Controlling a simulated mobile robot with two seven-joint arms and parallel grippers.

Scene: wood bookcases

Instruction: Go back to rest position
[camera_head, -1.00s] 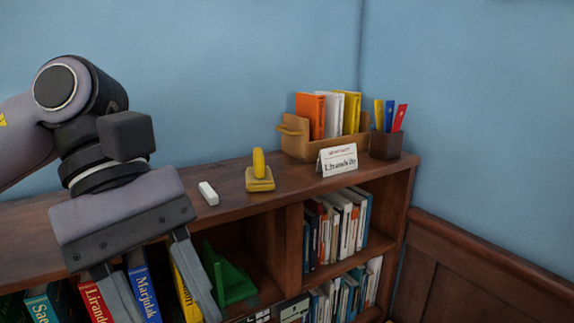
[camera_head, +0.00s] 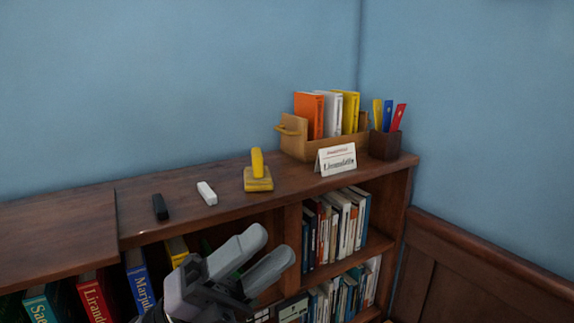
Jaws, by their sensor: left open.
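My left gripper (camera_head: 262,256) is low in the middle of the head view, in front of the bookcase's open shelf. Its two grey fingers point up and to the right, are apart, and hold nothing. It hides part of the green bookend and of the yellow book (camera_head: 177,250) behind it. My right gripper is out of view.
The wooden bookcase top (camera_head: 60,232) holds a black block (camera_head: 160,207), a white block (camera_head: 207,193), a yellow stamp-like object (camera_head: 258,179), a sign card (camera_head: 337,159), a book box (camera_head: 296,146) and a pen cup (camera_head: 385,146). Books (camera_head: 93,298) fill the shelves below. The top's left part is clear.

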